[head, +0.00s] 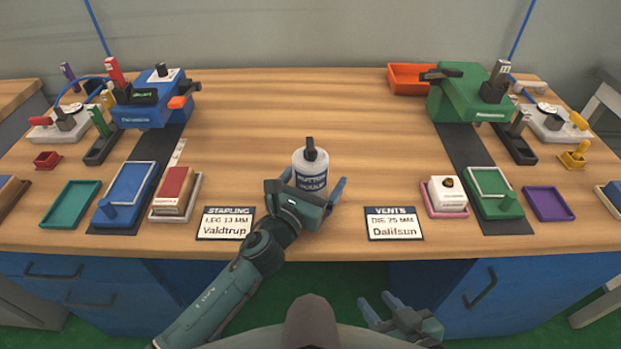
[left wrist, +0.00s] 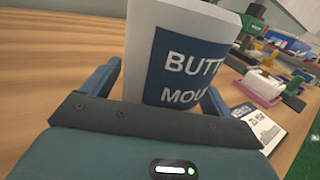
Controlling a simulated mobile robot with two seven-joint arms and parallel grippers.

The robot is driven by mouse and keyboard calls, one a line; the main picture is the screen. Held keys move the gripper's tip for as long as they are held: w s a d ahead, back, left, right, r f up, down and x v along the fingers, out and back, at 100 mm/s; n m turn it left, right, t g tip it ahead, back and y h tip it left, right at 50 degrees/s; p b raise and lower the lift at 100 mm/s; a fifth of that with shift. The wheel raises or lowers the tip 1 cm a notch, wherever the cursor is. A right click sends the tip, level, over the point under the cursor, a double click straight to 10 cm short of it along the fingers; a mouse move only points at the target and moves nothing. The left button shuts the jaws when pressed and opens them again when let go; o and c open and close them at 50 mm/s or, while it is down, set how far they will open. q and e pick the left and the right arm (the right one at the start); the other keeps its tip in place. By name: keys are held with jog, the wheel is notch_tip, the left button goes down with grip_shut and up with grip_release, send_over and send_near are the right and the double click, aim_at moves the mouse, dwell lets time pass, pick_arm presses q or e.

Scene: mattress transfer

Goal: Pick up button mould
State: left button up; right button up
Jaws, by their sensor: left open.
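My left gripper (head: 314,184) is open, with one finger on each side of the mould; contact cannot be told. My right gripper (head: 381,305) is low in front of the bench, its fingers apart and empty.
The bench behind the mould is clear.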

aim_at(310, 149)
pick_arm(q)
jog(key=shift+c, duration=0.5)
